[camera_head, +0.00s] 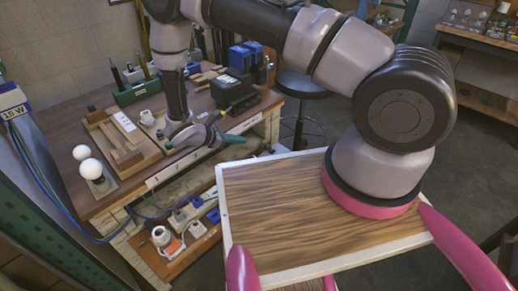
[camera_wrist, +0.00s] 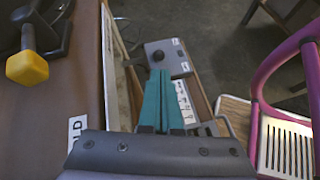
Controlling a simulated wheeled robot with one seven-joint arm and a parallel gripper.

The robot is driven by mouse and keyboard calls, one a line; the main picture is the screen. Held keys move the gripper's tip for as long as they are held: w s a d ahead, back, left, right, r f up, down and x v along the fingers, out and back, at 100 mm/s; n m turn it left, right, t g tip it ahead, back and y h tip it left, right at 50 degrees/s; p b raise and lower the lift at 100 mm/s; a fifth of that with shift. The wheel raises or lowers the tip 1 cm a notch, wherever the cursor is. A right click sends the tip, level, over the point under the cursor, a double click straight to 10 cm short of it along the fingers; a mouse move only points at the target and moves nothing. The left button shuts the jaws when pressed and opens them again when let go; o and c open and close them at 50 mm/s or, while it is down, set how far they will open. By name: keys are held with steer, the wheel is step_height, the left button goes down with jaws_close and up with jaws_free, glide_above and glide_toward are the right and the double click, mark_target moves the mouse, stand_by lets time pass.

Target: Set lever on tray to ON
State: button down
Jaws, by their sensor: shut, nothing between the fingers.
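In the wrist view a grey box (camera_wrist: 168,62) carries a round black knob (camera_wrist: 158,56), seen from above, which looks like the lever. Two small white labels sit on the box's right side, too small to read. My gripper (camera_wrist: 160,74) has its teal fingers pressed together and empty. Their tips lie just below the knob in that picture; I cannot tell whether they touch anything. In the head view my gripper (camera_head: 241,139) reaches past the workbench's front edge, above the lower tray (camera_head: 165,270). I cannot make out the lever clearly there.
The workbench (camera_head: 105,205) holds a wooden fixture (camera_head: 128,146), two white bulbs (camera_head: 85,160) and a dark tool (camera_head: 235,92). A yellow-ended black tool (camera_wrist: 27,68) lies left in the wrist view. A black stool (camera_head: 300,84) stands behind. Several blue and white parts lie in the tray.

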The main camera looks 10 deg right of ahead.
steer(key=f, duration=0.1)
steer(key=f+n+t, duration=0.1)
steer(key=f, duration=0.1)
steer(key=f+n, duration=0.1)
steer(key=f, duration=0.1)
steer(key=shift+s+f, duration=0.1)
steer(key=shift+s, duration=0.3)
glide_toward(269, 149)
steer(key=w+d+f, duration=0.2)
steer(key=f, duration=0.1)
steer(key=d+f, duration=0.1)
steer(key=shift+w+f, duration=0.3)
steer(key=shift+w, duration=0.1)
steer(key=shift+r, duration=0.15)
steer(key=shift+w+d+r, duration=0.1)
steer(key=shift+r, duration=0.05)
